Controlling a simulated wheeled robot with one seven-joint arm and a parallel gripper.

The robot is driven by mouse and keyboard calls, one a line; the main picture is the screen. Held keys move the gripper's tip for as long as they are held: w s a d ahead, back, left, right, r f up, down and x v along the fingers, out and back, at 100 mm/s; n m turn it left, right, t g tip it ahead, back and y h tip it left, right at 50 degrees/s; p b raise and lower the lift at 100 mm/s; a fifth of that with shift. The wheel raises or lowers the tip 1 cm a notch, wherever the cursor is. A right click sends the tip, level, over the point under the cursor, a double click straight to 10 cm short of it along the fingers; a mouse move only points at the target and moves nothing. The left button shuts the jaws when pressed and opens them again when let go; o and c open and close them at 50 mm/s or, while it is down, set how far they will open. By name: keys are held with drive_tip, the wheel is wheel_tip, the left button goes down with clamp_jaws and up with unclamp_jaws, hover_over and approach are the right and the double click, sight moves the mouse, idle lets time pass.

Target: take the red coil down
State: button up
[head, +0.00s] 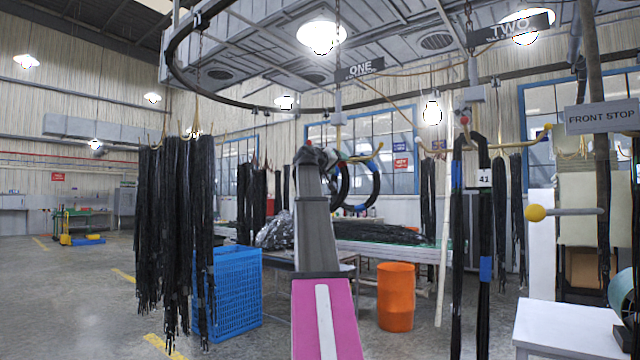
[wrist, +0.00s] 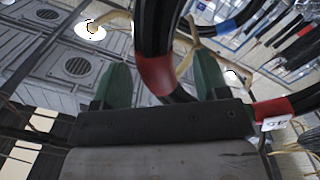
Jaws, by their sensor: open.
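In the wrist view a black hose with a red band (wrist: 157,76) runs between the two green fingers of my gripper (wrist: 161,64). The fingers are apart, with a gap beside the hose. In the head view my gripper (head: 325,157) is at the end of my raised arm, beside black looped coils (head: 376,187) with blue bands, which hang by a yellow hook (head: 366,156). My gripper partly hides these loops, and I cannot make out the red band there. The wrist view also shows a second red band (wrist: 273,110) beside a white tag, right of my gripper.
A long black hose tagged 41 (head: 457,230) hangs to the right. A dark curved rail (head: 190,80) runs overhead. Hanging black bundles (head: 175,220), a blue crate (head: 235,295) and an orange bin (head: 396,300) surround my arm. A white table (head: 565,325) stands front right. The left floor is open.

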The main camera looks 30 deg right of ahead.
drive_tip(key=shift+w+d, duration=0.25)
drive_tip(key=shift+d, duration=0.25)
clamp_jaws()
drive_tip(key=shift+r, duration=0.1)
wheel_tip(320, 180, up, 9)
drive_tip(key=shift+r, duration=0.45)
